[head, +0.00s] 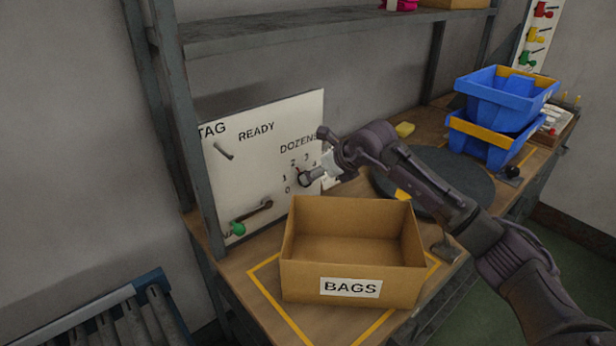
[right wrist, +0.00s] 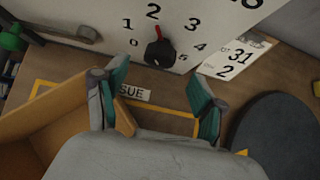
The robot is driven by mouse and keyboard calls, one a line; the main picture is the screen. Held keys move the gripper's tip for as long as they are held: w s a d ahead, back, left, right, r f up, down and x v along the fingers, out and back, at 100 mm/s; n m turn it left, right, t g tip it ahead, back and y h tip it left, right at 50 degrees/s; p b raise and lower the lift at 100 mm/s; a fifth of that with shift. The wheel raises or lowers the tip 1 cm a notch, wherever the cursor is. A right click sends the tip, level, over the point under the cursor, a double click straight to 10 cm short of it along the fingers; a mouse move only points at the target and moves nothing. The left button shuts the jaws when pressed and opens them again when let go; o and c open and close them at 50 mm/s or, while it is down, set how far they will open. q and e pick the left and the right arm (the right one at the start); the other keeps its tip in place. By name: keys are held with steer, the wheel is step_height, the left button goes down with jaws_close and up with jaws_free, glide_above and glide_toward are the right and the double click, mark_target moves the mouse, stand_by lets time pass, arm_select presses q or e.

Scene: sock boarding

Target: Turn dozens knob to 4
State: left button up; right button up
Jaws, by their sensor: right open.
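The dozens knob (right wrist: 158,53) is black with a red pointer, on a white panel (right wrist: 95,12) marked with numbers. In the right wrist view its pointer points up, close to the 2 and slightly toward the 3. The 4 is to the right of the knob. My right gripper (right wrist: 160,84) is open, its two teal-padded fingers apart and below the knob in that view, with nothing between them. In the head view the right gripper is close to the panel's dozens dial and partly covers it. My left gripper is not in view.
A cardboard box marked BAGS (head: 350,287) stands below the panel on the bench. A green-tipped lever (head: 238,228) is on the panel's lower left. A dark round disc (head: 470,182) and stacked blue bins (head: 510,105) are to the right. A shelf (head: 330,25) runs above.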

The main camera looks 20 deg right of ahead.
steer(key=x, duration=0.5)
steer(key=shift+w+a+f, duration=0.1)
steer(key=shift+w+f, duration=0.1)
steer(key=shift+w, duration=0.05)
steer(key=c, duration=1.2)
